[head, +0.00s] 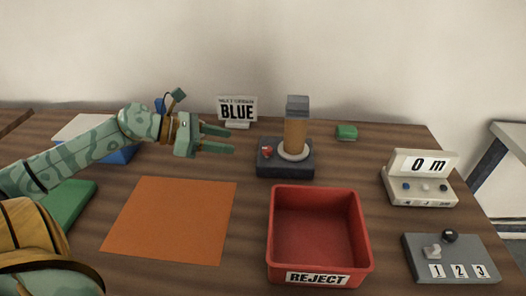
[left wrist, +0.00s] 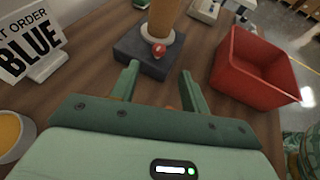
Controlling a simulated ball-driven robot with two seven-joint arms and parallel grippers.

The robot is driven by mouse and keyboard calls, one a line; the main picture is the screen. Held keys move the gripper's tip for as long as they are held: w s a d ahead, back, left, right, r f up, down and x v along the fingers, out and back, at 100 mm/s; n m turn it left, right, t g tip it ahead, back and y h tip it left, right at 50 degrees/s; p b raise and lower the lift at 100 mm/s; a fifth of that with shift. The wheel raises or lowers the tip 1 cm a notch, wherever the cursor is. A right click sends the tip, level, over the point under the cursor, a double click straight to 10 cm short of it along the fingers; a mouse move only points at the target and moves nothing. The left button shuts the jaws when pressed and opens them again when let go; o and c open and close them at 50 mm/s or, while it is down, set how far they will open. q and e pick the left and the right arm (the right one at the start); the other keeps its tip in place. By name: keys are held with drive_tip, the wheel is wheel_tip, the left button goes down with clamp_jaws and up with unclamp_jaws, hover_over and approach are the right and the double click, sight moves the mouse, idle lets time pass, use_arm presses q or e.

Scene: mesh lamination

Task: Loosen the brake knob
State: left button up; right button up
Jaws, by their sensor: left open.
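The brake knob (head: 267,150) is a small red knob on the dark base (head: 285,171) that carries an upright tan roll (head: 295,134) with a grey top. The red knob also shows in the left wrist view (left wrist: 159,50), ahead of and between my fingers. My left gripper (head: 232,141) is open and empty, to the left of the base, with its fingers pointing at it. In the left wrist view its two green fingers (left wrist: 160,82) are spread apart, short of the knob. My right gripper does not show.
A red bin (head: 320,281) marked REJECT stands in front of the base. An orange sheet (head: 170,219) lies at left. A sign reading BLUE (head: 237,109) stands behind my gripper. At right are a 0 m counter box (head: 421,177) and a grey 1-2-3 selector (head: 450,257).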

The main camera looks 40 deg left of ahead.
sight(267, 148)
use_arm(q)
drive_tip(key=b+x, duration=0.5)
drive_tip(key=x, duration=0.4)
drive_tip(key=shift+w+f, duration=0.15)
drive_tip(key=shift+f, duration=0.15)
drive_tip(key=shift+w+d+f+b, duration=0.1)
drive_tip(key=shift+w+d+b, duration=0.25)
drive_tip(key=shift+w+d, duration=0.1)
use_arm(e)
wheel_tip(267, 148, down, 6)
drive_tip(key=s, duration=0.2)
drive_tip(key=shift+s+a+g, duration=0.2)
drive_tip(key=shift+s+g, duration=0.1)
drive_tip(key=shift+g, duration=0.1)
